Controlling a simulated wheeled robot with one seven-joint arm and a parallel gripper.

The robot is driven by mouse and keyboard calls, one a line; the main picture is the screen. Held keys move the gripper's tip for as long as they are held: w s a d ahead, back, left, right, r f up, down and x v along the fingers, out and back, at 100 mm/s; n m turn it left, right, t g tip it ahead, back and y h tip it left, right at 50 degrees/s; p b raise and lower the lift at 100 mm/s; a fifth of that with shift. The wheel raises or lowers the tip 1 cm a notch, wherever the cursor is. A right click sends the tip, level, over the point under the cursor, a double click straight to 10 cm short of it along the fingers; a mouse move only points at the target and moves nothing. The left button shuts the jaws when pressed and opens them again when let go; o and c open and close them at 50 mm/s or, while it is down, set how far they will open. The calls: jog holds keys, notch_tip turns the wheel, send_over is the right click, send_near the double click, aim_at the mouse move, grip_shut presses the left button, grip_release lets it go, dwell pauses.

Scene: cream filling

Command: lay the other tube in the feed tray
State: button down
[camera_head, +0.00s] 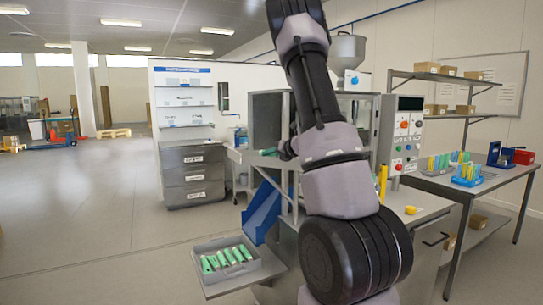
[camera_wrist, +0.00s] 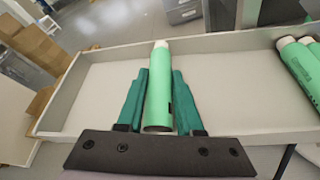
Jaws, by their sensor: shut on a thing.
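In the wrist view a green tube (camera_wrist: 158,95) with a white cap stands between the two green fingers of my gripper (camera_wrist: 159,76), which is shut on it. The tube points away from me, over a shallow pale tray (camera_wrist: 100,92). I cannot tell whether it touches the tray floor. More green tubes (camera_wrist: 300,65) with white caps lie at the tray's right end. In the head view my arm hides most of the gripper; a small bit of green (camera_head: 268,151) shows left of my wrist.
A grey box (camera_head: 205,283) with several green tubes sits low at the front left, beside a blue chute (camera_head: 262,212). The filling machine with its control panel (camera_head: 402,128) stands behind my arm. A side table (camera_head: 490,180) at right holds colored tubes in racks.

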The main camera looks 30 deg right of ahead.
jog(key=shift+s+f, duration=0.1)
jog(key=shift+f, duration=0.3)
jog(key=shift+s+a+f, duration=0.15)
jog(key=shift+f, duration=0.35)
jog(key=shift+c, duration=2.4)
grip_release()
jog(key=shift+w+r, duration=0.2)
jog(key=shift+r, duration=4.6)
